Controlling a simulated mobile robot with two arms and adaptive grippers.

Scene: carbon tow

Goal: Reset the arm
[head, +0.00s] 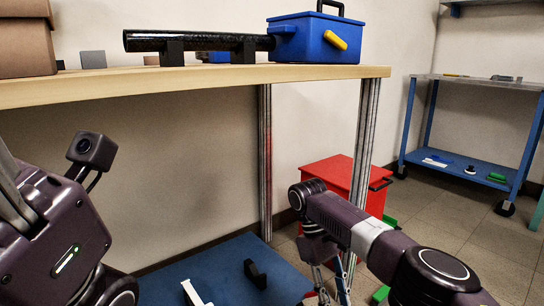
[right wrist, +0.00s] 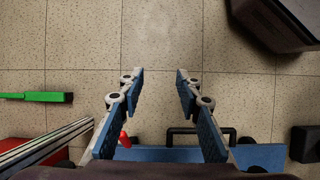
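My right arm (head: 365,235) comes in from the lower right and bends at its wrist in front of the table's right leg. My right gripper (head: 331,287) hangs down below table height, partly cut off by the lower edge of the head view. In the right wrist view my right gripper (right wrist: 158,82) is open, its two blue-padded fingers apart with only floor between the tips. My left arm (head: 55,225) stands folded at the left edge, beside the table front. Its fingers are outside the picture.
A wooden table (head: 200,83) carries a black tube (head: 200,41) on stands and a blue toolbox (head: 315,40). A blue lower shelf (head: 215,265) lies below it. A red cabinet (head: 335,178) and a blue cart (head: 470,170) stand beyond. Tiled floor (head: 440,215) is open at right.

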